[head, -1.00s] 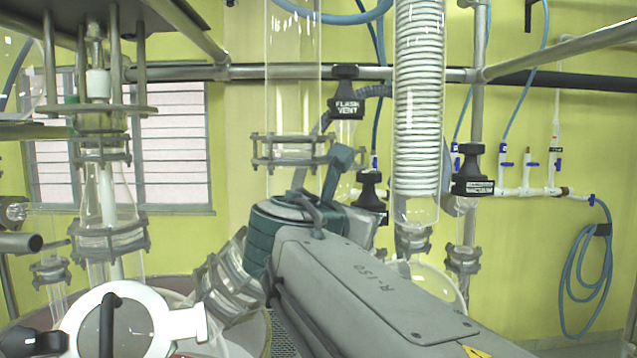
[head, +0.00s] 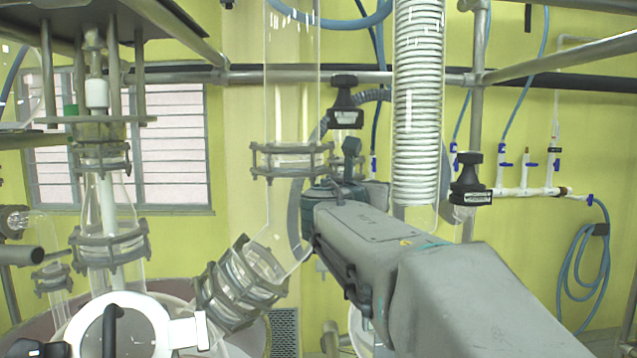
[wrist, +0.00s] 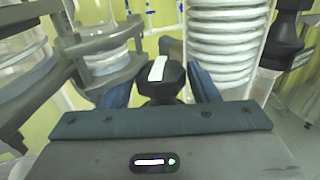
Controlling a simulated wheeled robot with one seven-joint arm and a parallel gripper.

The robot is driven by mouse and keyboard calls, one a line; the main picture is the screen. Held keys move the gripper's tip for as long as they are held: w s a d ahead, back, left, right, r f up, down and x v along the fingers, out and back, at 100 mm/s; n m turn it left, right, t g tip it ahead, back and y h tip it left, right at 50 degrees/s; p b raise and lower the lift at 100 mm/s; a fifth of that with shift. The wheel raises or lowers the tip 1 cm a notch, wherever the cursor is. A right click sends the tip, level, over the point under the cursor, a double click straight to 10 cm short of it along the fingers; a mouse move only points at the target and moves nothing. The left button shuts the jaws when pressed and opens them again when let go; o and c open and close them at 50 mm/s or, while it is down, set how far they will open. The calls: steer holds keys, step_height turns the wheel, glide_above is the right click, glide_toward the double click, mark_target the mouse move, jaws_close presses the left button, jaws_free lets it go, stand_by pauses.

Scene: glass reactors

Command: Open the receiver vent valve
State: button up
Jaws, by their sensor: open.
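My gripper (head: 338,190) reaches forward in the head view, past the left side of the coiled condenser. In the wrist view my gripper (wrist: 161,84) is open, with one blue finger on each side of a black valve knob (wrist: 163,87). The knob has a blank-looking white label on top, too blurred to read. I cannot tell whether the fingers touch it. In the head view this knob is hidden behind my gripper. Another black valve (head: 345,100) stands above my gripper, and a third black valve (head: 470,180) is to the right of the condenser.
The coiled glass condenser (head: 418,110) stands close on the right, also in the wrist view (wrist: 228,35). A clamped glass joint (head: 291,160) is close on the left. A metal rail (head: 350,76) runs behind. Blue hoses hang on the yellow wall.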

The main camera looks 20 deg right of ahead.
steer(key=shift+w+d, duration=0.25)
steer(key=c, duration=0.7)
steer(key=n+t+y, duration=0.1)
steer(key=n+y, duration=0.1)
steer(key=y, duration=0.1)
steer(key=n+t+y+b, duration=0.1)
steer(key=n+t+y, duration=0.1)
steer(key=y, duration=0.1)
steer(key=shift+d, duration=0.1)
steer(key=shift+n+t+y+b, duration=0.2)
steer(key=shift+n+t+y, duration=0.15)
steer(key=shift+n+y, duration=1.25)
steer(key=shift+n+t+y+b, duration=0.15)
steer(key=shift+n+t+y, duration=0.2)
steer(key=shift+n+y, duration=1.2)
steer(key=shift+m+y, duration=0.35)
steer(key=shift+y, duration=0.5)
